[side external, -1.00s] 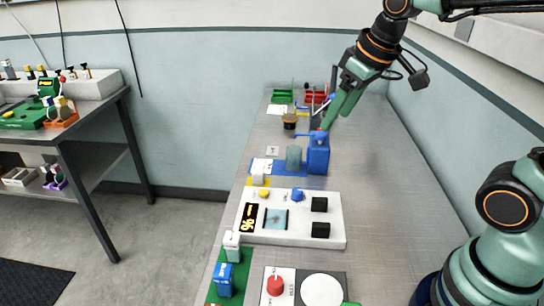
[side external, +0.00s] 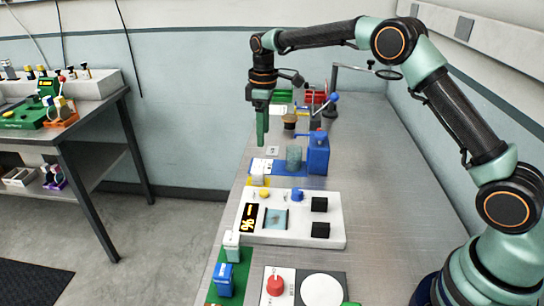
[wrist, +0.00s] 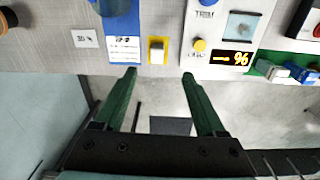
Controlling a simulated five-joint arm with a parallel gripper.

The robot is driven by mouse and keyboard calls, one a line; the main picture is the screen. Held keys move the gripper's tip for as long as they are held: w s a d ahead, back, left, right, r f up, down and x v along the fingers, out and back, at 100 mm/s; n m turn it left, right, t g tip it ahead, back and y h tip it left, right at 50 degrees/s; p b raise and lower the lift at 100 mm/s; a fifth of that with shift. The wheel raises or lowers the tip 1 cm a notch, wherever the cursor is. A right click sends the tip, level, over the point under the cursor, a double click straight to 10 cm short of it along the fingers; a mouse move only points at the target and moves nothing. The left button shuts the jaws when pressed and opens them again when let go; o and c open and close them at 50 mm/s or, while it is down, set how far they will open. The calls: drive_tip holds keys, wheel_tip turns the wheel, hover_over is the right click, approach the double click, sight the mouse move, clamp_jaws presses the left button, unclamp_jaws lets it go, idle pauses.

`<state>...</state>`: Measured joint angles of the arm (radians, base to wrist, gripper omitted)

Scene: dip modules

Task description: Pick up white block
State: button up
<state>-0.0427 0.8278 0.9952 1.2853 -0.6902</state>
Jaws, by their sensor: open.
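A white block (side external: 258,178) stands on a small yellow pad at the left side of the bench. In the wrist view the white block (wrist: 157,45) lies just beyond my fingertips, between their lines. Another white block (side external: 231,243) stands on a green mat nearer the camera, beside a blue block (side external: 223,279). My gripper (side external: 262,143) points down over the bench's left edge, above and farther back than the block on the yellow pad. In the wrist view my gripper (wrist: 159,75) is open, with nothing between its fingers.
A blue bottle-like container (side external: 318,155) and a translucent cup (side external: 293,158) stand right of the yellow pad. A white panel (side external: 330,215) with knobs and a display lies in front. Red and green bins (side external: 316,97) stand at the back. The bench's right side is clear.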

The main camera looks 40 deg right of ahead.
wheel_tip(320, 180, down, 3)
hover_over(260, 171)
drive_tip(key=shift+n, duration=0.3)
drive_tip(key=f, duration=0.6)
drive_tip(key=shift+s, duration=0.3)
drive_tip(key=shift+w+f, duration=0.15)
drive_tip(key=shift+f, duration=1.3)
drive_tip(key=shift+w+f, duration=0.15)
drive_tip(key=shift+f, duration=1.25)
drive_tip(key=shift+c, duration=0.3)
clamp_jaws()
wheel_tip(260, 171, up, 20)
